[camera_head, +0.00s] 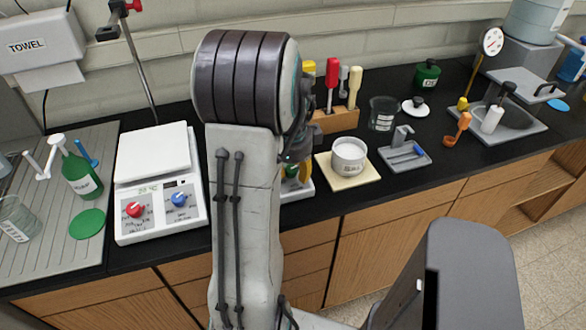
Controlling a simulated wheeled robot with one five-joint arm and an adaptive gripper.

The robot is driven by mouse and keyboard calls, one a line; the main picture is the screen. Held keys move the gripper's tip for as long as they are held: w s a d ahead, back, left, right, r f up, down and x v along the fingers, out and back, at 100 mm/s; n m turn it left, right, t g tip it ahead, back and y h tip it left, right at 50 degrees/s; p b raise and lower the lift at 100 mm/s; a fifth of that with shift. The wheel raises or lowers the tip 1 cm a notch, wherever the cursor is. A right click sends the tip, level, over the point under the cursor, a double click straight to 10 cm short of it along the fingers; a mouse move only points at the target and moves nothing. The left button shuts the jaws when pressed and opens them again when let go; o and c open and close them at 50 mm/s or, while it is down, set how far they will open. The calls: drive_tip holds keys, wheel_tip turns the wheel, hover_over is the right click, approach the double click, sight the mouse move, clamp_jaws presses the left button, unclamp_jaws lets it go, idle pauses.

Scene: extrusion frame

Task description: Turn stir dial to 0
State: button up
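A white hot plate stirrer (160,165) stands on the black counter at the left, with a flat square top. Its front panel has a red dial (134,209) at left, a blue dial (179,199) at right and a small display between and above them. The dial labels are too small to read, so I cannot tell for certain which dial is stir or its setting. My arm stands in the middle of the view, right of the hot plate. My gripper (300,145) is mostly hidden behind the arm; its fingers cannot be made out. It is apart from both dials.
Right of my arm are a white cup (348,155), a tool block (335,121) and a grey tray (405,154).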

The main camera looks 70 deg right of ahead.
clamp_jaws()
drive_tip(key=shift+f+n+b, duration=0.25)
drive_tip(key=shift+n+b, duration=0.15)
drive_tip(key=shift+b, duration=0.7)
drive_tip(key=shift+n+b, duration=0.7)
drive_tip(key=shift+b, duration=0.25)
drive_tip(key=shift+r+n+b, duration=0.25)
drive_tip(key=shift+n+b, duration=0.15)
drive_tip(key=shift+o, duration=1.9)
unclamp_jaws()
drive_tip(key=shift+d, duration=0.1)
